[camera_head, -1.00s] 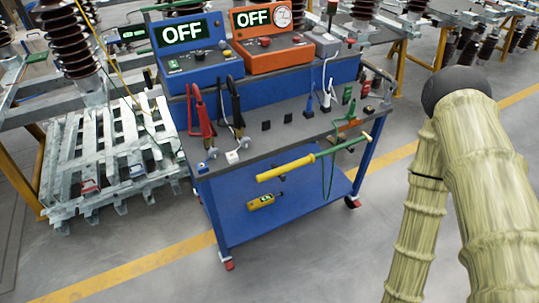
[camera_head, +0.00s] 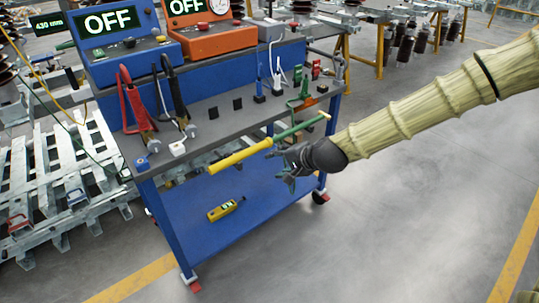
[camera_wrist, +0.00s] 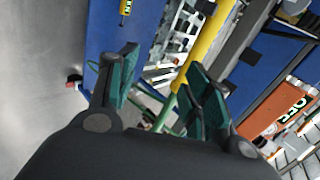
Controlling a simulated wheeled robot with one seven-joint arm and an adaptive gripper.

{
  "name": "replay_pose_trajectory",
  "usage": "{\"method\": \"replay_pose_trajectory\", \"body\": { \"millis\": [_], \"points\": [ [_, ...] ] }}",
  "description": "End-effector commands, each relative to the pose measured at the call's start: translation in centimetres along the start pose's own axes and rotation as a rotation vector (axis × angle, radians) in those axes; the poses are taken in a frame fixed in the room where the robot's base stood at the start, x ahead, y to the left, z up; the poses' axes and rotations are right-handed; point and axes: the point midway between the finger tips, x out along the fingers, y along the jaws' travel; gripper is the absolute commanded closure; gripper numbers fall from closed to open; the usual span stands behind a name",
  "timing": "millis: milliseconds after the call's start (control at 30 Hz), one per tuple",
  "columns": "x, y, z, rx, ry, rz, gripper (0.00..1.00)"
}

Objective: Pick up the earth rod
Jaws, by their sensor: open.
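The earth rod (camera_head: 241,156) has a yellow handle, a green shaft and a pale tip. My gripper (camera_head: 285,178) is open and empty, just in front of and below the rod's green part in the head view. In the wrist view, the yellow handle (camera_wrist: 208,42) runs beyond the open teal finger pads of my gripper (camera_wrist: 158,85), and the green shaft (camera_wrist: 166,112) shows between them. I cannot tell whether any finger touches it.
Red and black clamps (camera_head: 135,103) and small black sockets stand on the trolley top. Blue (camera_head: 123,45) and orange (camera_head: 208,27) instruments stand behind. A yellow tester (camera_head: 222,210) lies on the lower shelf (camera_head: 250,214). The floor at the right front is clear.

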Motion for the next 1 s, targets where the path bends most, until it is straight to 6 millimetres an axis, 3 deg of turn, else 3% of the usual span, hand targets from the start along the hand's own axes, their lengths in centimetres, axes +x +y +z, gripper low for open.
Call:
{"method": "replay_pose_trajectory", "body": {
  "millis": [100, 233, 633, 1000],
  "points": [
    [-0.6, -3.3, -1.4, 0.047, 0.008, -0.070, 0.51],
    [-1.0, -5.2, -2.0, 0.070, 0.010, -0.102, 0.51],
    [3.4, -5.8, -2.0, 0.072, 0.009, -0.105, 0.51],
    [5.1, -5.8, -2.0, 0.072, 0.009, -0.104, 0.51]
  ]
}}
